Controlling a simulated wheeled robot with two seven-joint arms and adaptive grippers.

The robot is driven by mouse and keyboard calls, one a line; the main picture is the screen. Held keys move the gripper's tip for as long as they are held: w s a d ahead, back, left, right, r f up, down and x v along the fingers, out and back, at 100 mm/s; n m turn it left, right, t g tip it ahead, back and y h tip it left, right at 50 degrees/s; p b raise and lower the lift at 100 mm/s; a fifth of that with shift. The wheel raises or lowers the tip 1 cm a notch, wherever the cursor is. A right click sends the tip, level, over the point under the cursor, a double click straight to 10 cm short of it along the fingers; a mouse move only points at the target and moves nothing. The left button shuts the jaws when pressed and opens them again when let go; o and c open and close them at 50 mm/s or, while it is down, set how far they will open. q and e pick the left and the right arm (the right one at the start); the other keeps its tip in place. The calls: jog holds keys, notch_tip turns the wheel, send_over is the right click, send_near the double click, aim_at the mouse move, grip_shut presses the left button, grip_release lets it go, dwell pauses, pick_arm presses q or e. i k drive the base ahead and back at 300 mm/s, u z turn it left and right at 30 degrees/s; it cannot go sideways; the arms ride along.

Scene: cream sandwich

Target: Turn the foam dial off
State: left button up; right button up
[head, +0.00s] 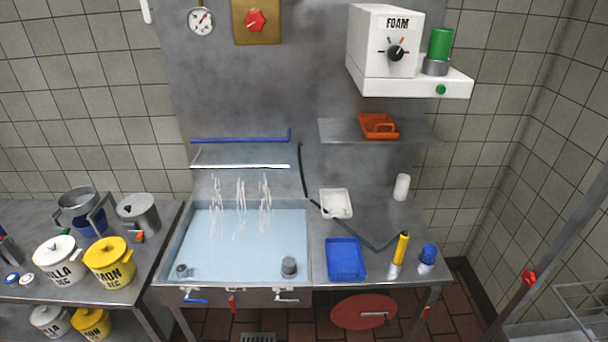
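The foam dial (396,53) is a dark round knob on the front of a white box labelled FOAM (378,24), high on the wall at the upper right in the head view. Small coloured marks sit around the knob. Its pointer is too small to read with certainty. A green cup-like part (440,44) on a grey base stands on the white ledge beside the box, and a green button (440,90) is on the ledge's front. Neither of my grippers shows in the head view.
A water-filled sink (248,245) lies below left. Right of it, the counter holds a blue tray (345,259), a white dish (336,203) and a yellow bottle (400,247). A metal shelf with an orange tray (379,125) is under the foam box. Space before the dial looks clear.

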aim_at(395, 52)
jog(key=k, duration=0.6)
jog(key=u, duration=0.85)
jog(key=i, duration=1.1)
jog(key=z, duration=0.4)
jog(key=i, duration=0.55)
jog(key=z, duration=0.6)
